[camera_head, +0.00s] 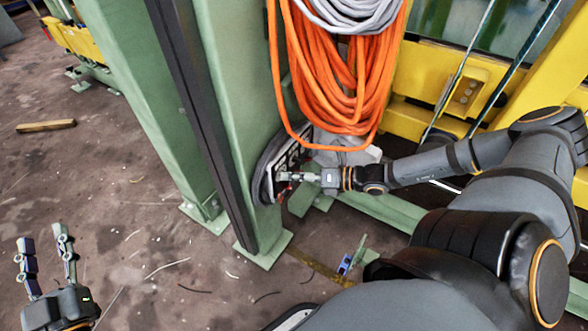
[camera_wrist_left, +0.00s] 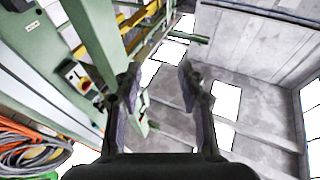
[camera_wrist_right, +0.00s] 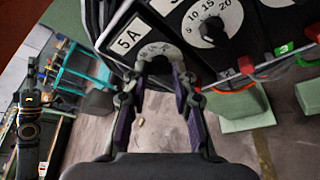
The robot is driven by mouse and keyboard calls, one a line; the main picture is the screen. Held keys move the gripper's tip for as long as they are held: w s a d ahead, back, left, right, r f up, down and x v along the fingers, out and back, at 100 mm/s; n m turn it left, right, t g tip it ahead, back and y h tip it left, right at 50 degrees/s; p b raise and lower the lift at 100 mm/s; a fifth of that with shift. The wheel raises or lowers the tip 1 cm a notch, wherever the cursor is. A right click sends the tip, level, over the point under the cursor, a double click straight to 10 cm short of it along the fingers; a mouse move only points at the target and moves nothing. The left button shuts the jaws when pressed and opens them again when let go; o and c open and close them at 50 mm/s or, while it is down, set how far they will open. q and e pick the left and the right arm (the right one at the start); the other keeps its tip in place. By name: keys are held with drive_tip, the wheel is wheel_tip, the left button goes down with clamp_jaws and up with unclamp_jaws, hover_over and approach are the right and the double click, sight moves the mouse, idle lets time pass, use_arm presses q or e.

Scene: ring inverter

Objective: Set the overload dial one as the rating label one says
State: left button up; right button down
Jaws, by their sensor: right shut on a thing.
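A dark-framed panel (camera_head: 268,165) is mounted low on the green post in the head view. My right gripper (camera_head: 288,177) reaches it from the right. In the right wrist view, a pale dial (camera_wrist_right: 158,50) with a printed scale sits between the fingertips of my right gripper (camera_wrist_right: 157,72), which is shut on it. The fingers hide part of the dial and its pointer. A rating label (camera_wrist_right: 128,40) beside it reads 5A. My left gripper (camera_head: 46,250) is open and empty, low at the left, well away from the panel.
Another dial (camera_wrist_right: 212,22), marked 5 to 20, is close by on the panel, with a green tag 3 (camera_wrist_right: 284,48) to its right. Orange cable (camera_head: 335,75) hangs just above my right gripper. Open floor (camera_head: 130,190) lies at the left.

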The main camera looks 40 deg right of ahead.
use_arm(q)
wheel_tip(320, 180, down, 15)
drive_tip(key=s+g+p, duration=0.1)
drive_tip(key=s+g, duration=0.1)
drive_tip(key=g, duration=0.5)
drive_tip(key=shift+s+d+f, duration=0.15)
use_arm(e)
drive_tip(key=shift+s+a+n+h, duration=0.1)
drive_tip(key=shift+n+h, duration=0.7)
drive_tip(key=shift+n, duration=0.5)
drive_tip(key=c, duration=1.1)
unclamp_jaws()
